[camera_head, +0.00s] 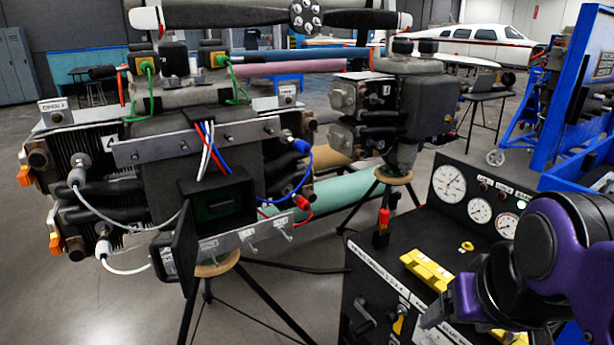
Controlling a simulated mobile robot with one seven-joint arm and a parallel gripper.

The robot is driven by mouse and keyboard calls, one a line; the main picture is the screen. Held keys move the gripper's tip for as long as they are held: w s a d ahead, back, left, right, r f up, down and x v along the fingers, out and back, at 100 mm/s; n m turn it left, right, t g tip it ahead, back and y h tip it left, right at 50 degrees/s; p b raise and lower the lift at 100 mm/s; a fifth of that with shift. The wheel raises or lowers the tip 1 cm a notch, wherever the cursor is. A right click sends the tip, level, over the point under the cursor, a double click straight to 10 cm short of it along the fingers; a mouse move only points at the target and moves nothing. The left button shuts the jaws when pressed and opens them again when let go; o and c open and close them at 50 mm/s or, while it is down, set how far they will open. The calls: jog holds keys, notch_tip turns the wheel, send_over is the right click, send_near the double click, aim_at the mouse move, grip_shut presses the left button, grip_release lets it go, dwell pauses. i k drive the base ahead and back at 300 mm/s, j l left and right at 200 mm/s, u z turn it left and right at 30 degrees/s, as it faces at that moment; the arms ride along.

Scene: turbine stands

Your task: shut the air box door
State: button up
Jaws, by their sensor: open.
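The air box (244,204) is a black box low on the near engine stand, left of centre. Its front is open and shows a dark inside with a faint green rectangle. The air box door (186,249) is a thin black panel at the box's left side. It stands swung open, seen nearly edge-on, reaching toward me and down. My gripper (446,308) is at the lower right over the control panel, below my purple arm. It is open, far to the right of the door and apart from it. My wrist partly hides the jaws.
A black control panel (425,243) with gauges and yellow parts stands between my gripper and the engine. White, blue and red cables (213,145) hang above the box. A white hose (125,271) loops left of the door. The floor at lower left is clear.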

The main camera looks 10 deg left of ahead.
aim_at(184, 244)
jog(key=j+u, duration=0.4)
jog(key=j, duration=0.2)
jog(key=j+u, duration=0.4)
jog(key=j, duration=0.25)
